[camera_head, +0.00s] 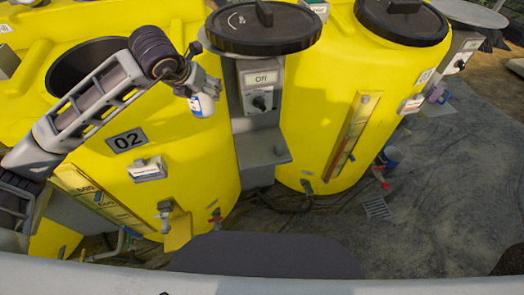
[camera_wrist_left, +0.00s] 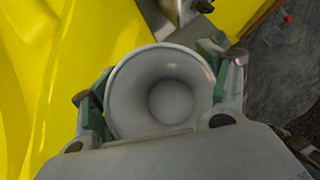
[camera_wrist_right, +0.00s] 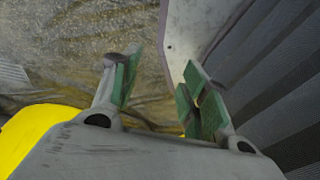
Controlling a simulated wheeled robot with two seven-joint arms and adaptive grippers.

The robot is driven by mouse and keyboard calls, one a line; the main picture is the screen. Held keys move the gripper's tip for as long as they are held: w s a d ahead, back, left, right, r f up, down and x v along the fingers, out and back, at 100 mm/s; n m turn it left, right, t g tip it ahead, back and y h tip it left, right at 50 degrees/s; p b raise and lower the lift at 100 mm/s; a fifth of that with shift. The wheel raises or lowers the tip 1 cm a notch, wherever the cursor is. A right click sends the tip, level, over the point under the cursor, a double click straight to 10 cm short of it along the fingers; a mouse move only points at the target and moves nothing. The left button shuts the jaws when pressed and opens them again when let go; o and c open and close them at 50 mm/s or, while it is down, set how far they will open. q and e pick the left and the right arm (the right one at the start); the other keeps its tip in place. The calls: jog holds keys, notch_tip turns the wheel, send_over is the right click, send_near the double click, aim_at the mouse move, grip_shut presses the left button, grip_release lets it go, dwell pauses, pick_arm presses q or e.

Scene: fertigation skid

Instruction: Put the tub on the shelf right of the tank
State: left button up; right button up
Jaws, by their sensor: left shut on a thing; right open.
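My left gripper (camera_head: 205,88) is shut on a small white tub (camera_head: 202,105) and holds it in the air in front of the yellow tank marked 02 (camera_head: 185,195). In the left wrist view the tub (camera_wrist_left: 120,95) shows its round, open, empty-looking mouth between the green finger pads. A small grey shelf (camera_head: 262,149) juts from the grey post right of this tank, lower and to the right of the tub. Its visible top looks bare. My right gripper (camera_wrist_right: 158,88) shows only in its own wrist view, open and empty.
A control box with a knob (camera_head: 261,97) sits on the post above the shelf, and a black lid (camera_head: 262,28) lies above that. A second yellow tank (camera_head: 325,110) stands to the right. Taps and a red valve (camera_head: 215,216) are low down. Open floor (camera_head: 440,190) lies at right.

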pick_arm(q)
jog(key=s+d+f+m+h+b, duration=0.1)
jog(key=s+d+f+m+b, duration=0.1)
jog(key=s+f+b, duration=0.2)
jog(key=s+d+f+m+g+h+b, duration=0.1)
jog(key=s+f+b, duration=0.4)
jog(key=f+b, duration=0.6)
jog(key=s+d+f+m+h+b, duration=0.2)
jog(key=f+b, duration=0.6)
jog(key=f, duration=1.1)
jog(key=shift+s+d+f+m+g, duration=0.35)
jog(key=shift+s+d+m, duration=0.35)
jog(key=shift+s+d, duration=0.75)
pick_arm(e)
jog(key=w+a+r, duration=0.1)
jog(key=w+a, duration=0.1)
jog(key=w, duration=0.6)
jog(key=w+a+r, duration=0.1)
jog(key=w+a, duration=0.2)
jog(key=w, duration=0.5)
jog(key=shift+a+y, duration=0.15)
jog(key=shift+y, duration=0.15)
jog(key=shift+w+r, duration=0.1)
jog(key=shift+r, duration=0.1)
